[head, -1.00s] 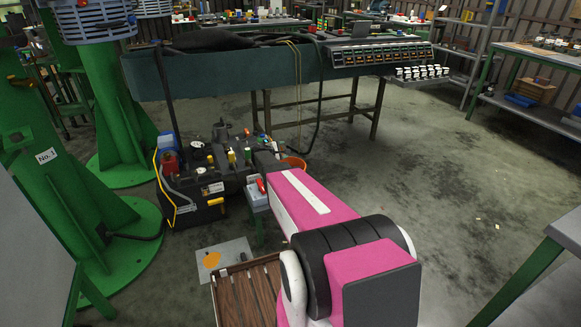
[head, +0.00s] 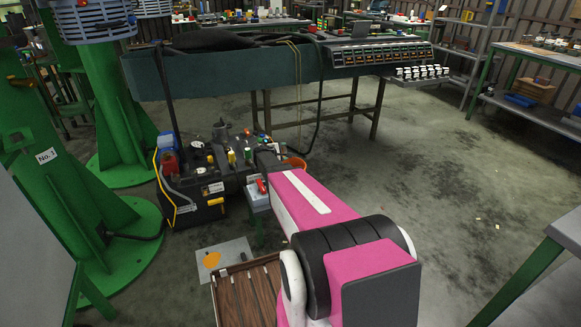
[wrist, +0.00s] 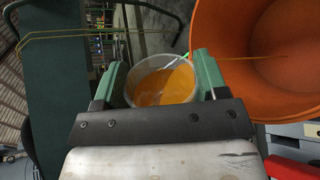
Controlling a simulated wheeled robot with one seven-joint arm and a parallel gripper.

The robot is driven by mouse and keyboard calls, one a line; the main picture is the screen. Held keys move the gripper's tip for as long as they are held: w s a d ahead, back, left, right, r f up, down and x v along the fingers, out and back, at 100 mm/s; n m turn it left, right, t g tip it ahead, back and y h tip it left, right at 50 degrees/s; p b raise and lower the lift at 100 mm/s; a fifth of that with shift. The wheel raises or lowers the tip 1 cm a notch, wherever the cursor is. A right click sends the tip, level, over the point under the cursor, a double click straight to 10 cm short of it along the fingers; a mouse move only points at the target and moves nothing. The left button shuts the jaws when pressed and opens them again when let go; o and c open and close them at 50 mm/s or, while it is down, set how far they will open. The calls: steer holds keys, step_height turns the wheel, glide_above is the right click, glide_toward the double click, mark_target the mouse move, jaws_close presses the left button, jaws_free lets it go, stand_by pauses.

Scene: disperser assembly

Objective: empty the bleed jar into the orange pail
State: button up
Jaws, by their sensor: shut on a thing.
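The bleed jar (wrist: 148,64) is a pale, round, open-topped vessel with orange fluid (wrist: 165,85) inside. My gripper (wrist: 162,77) is shut on it, with a green finger on each side. The orange pail (wrist: 290,95) is close on the right in the wrist view, its mouth facing the camera. A thin orange-yellow line runs from near the jar's rim across the pail's mouth; I cannot tell whether it is fluid or a wire. In the head view only a bit of the pail (head: 297,162) shows past my arm, which hides the jar.
A black machine (head: 195,190) with hoses and coloured caps stands left of my arm. A green bench (head: 220,75) with a control panel is behind. A wooden slatted tray (head: 245,295) is in front. Open floor (head: 430,170) lies to the right.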

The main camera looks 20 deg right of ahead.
steer(key=shift+s+d+f+m, duration=0.1)
steer(key=shift+f+m, duration=0.2)
steer(key=shift+f, duration=0.05)
stand_by(0.4)
steer(key=shift+s+d+r+m+t+y, duration=0.1)
steer(key=shift+s+d+m+t+y, duration=0.3)
steer(key=shift+s+d+m, duration=0.3)
stand_by(1.0)
steer(key=shift+s+d+f+m+t+y, duration=0.1)
steer(key=shift+s+f+m+t+y, duration=0.15)
steer(key=shift+f+m+y, duration=0.35)
stand_by(0.9)
steer(key=shift+s+d+f+m+t, duration=0.1)
steer(key=shift+d+m+t, duration=0.05)
steer(key=shift+m+t, duration=0.15)
stand_by(0.5)
